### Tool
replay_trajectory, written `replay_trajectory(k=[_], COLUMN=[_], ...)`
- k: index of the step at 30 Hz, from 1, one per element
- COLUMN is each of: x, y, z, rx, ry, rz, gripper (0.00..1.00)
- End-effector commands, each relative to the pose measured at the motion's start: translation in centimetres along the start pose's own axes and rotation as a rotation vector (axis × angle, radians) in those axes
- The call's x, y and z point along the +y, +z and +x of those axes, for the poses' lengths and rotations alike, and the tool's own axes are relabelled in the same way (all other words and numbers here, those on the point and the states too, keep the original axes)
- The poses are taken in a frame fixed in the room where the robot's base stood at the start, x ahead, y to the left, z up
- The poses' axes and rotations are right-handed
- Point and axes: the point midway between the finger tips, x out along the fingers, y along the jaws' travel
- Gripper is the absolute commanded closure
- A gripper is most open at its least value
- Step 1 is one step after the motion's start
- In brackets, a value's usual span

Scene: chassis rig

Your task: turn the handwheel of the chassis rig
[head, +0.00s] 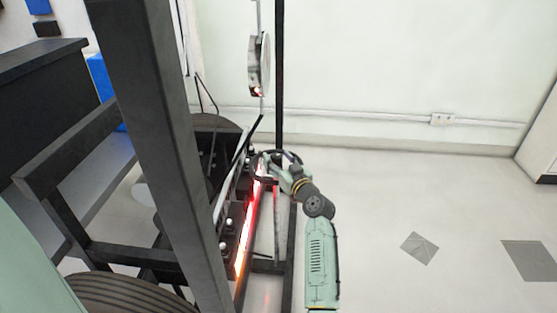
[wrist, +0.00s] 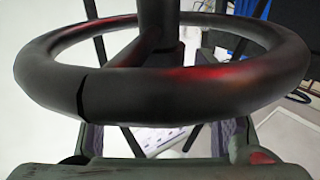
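The black handwheel (wrist: 170,95) fills the upper part of the wrist view, with its round rim, a spoke and a thick central hub (wrist: 160,22). A red glow lies on parts of the rim. In the head view the handwheel (head: 264,155) is small and partly hidden by my gripper (head: 277,168), which is at its near side. In the wrist view my gripper's two fingers (wrist: 165,140) stand wide apart beyond the near part of the rim, which partly covers them. Floor and a pale perforated plate show between them. I cannot tell whether either finger touches the rim.
The chassis rig's dark frame (head: 160,150) fills the left of the head view, with a tyre (head: 125,298) at the bottom. A red glowing strip (head: 246,232) runs along the rig beside my arm. A dark upright post (head: 279,75) stands behind the wheel.

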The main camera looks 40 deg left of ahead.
Motion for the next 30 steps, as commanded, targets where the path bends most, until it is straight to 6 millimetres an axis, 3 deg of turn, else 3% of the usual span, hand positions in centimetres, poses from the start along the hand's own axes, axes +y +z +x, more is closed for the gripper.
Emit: replay_trajectory(k=[24,30], x=[0.04,0.06], y=[0.01,0.01], z=[-0.05,-0.05], rx=[0.0,0.0], ry=[0.001,0.001], rz=[0.0,0.0], gripper=[1.0,1.0])
